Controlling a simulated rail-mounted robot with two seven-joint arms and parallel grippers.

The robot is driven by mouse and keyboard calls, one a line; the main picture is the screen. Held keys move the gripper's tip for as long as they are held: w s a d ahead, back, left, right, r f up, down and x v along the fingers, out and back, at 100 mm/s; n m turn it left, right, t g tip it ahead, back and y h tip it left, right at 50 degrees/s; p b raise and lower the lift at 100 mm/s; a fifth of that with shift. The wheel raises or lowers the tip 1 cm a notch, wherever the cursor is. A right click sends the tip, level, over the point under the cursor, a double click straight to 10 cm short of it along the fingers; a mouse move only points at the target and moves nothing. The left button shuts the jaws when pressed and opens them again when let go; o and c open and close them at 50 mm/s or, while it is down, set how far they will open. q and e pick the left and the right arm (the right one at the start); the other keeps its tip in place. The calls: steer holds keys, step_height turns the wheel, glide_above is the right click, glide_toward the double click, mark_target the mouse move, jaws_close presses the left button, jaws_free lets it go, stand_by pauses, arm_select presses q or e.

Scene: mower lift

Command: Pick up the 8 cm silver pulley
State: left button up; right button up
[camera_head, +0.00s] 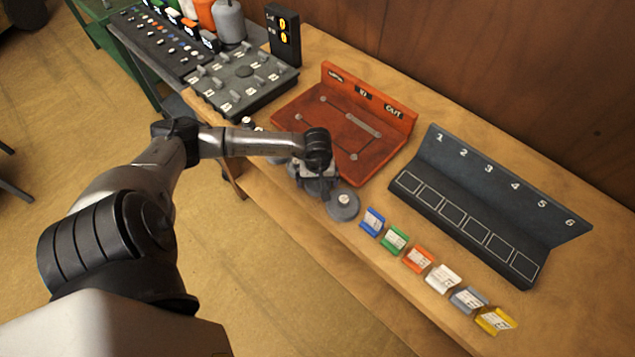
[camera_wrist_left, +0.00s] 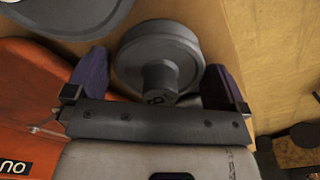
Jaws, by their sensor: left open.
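The silver pulley (camera_wrist_left: 158,52) is a grey stepped disc with a narrower hub that carries a dark "8". In the left wrist view it sits between the two dark fingers of my left gripper (camera_wrist_left: 160,88), which are open to either side of it. I see no clear contact. In the head view my left gripper (camera_head: 316,184) is low over the bench's front part, beside the red board, and hides much of what lies beneath it. A grey round disc with a pale hub (camera_head: 343,205) shows just right of it; I cannot tell which pulley this is.
A larger grey disc (camera_wrist_left: 65,14) lies close to the pulley in the left wrist view. The red board (camera_head: 362,165) stands behind my gripper. Several coloured tags (camera_head: 418,258) line the front edge, with a dark numbered rack (camera_head: 480,215) behind them. The bench's front edge is close.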

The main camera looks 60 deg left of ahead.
arm_select(q)
steer(key=c, duration=0.9)
steer(key=shift+r, duration=0.15)
